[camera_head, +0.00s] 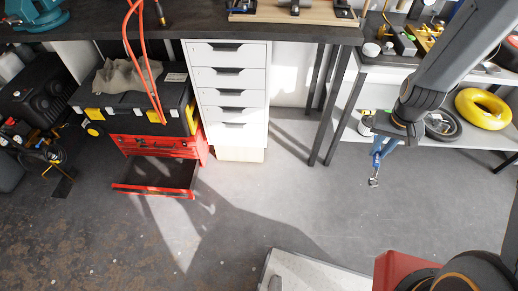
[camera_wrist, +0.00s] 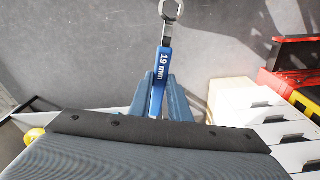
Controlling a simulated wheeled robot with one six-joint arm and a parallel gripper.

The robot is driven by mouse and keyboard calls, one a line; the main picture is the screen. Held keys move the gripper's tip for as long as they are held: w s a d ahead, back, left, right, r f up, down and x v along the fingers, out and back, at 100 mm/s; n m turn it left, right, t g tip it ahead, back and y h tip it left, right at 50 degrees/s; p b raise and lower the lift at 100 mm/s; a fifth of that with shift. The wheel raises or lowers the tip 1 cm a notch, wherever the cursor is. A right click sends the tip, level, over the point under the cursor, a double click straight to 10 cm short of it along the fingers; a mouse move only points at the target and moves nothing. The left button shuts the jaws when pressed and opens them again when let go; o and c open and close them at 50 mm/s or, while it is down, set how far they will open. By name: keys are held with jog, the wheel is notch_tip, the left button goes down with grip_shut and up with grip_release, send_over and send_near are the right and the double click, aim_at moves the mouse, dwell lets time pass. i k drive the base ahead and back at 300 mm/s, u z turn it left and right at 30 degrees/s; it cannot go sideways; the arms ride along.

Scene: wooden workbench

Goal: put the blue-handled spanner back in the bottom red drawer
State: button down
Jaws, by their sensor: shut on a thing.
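The blue-handled spanner (camera_wrist: 159,72) is held in my gripper (camera_wrist: 162,100), its handle between the jaws. Its handle reads "19 mm" and its metal ring end points away from the gripper. In the head view the spanner (camera_head: 374,180) hangs below my gripper (camera_head: 377,157) above the open floor at the right. The bottom red drawer (camera_head: 155,178) is pulled open at the left, under the red chest (camera_head: 158,147). The part of its inside that shows looks dark and empty. My gripper is well to the right of the drawer, apart from it.
A black and yellow toolbox (camera_head: 135,105) with a grey cloth stands on the red chest. A white drawer cabinet (camera_head: 229,90) stands beside it under the dark workbench (camera_head: 180,22). A white shelf (camera_head: 455,138) with a yellow ring is at the right. The middle floor is clear.

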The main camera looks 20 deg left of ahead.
aim_at(160, 183)
jog(key=u, duration=0.6)
jog(key=i, duration=1.25)
jog(key=u, duration=1.6)
jog(key=i, duration=0.65)
jog(key=u, duration=0.7)
